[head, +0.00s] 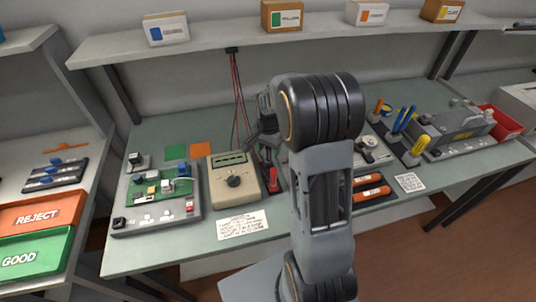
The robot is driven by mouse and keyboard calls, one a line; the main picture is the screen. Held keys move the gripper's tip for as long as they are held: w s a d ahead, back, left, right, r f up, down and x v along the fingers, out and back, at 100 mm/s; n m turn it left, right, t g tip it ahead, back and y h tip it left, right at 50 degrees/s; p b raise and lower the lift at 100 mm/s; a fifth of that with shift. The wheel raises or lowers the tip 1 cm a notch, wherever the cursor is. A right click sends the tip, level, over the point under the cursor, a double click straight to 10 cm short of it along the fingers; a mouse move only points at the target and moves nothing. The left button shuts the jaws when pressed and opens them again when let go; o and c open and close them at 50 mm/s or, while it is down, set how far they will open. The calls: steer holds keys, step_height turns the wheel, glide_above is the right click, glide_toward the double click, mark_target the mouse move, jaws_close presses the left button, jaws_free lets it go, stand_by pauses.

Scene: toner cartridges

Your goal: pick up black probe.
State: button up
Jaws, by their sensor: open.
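My gripper (259,139) shows partly behind my own arm, above the back of the meter's right side. It looks open, with no held thing visible; its fingertips are small and partly hidden. A red probe (272,183) stands in a dark holder (275,199) just right of the beige meter (233,183). I cannot clearly make out the black probe; my arm and gripper cover the area beside and behind the red probe. Red and dark leads (236,85) hang from a hook (232,50) under the shelf and run down behind the meter and gripper.
A test board (155,221) stands left of the meter, and a paper note (243,225) lies in front. Orange-handled tools (371,192) and a grey machine (459,134) are to the right. A shelf (215,40) with boxes overhangs the back. REJECT (38,216) and GOOD (38,249) trays are left.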

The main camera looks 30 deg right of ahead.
steer(key=shift+f, duration=0.7)
jaws_close()
steer(key=shift+r, duration=0.1)
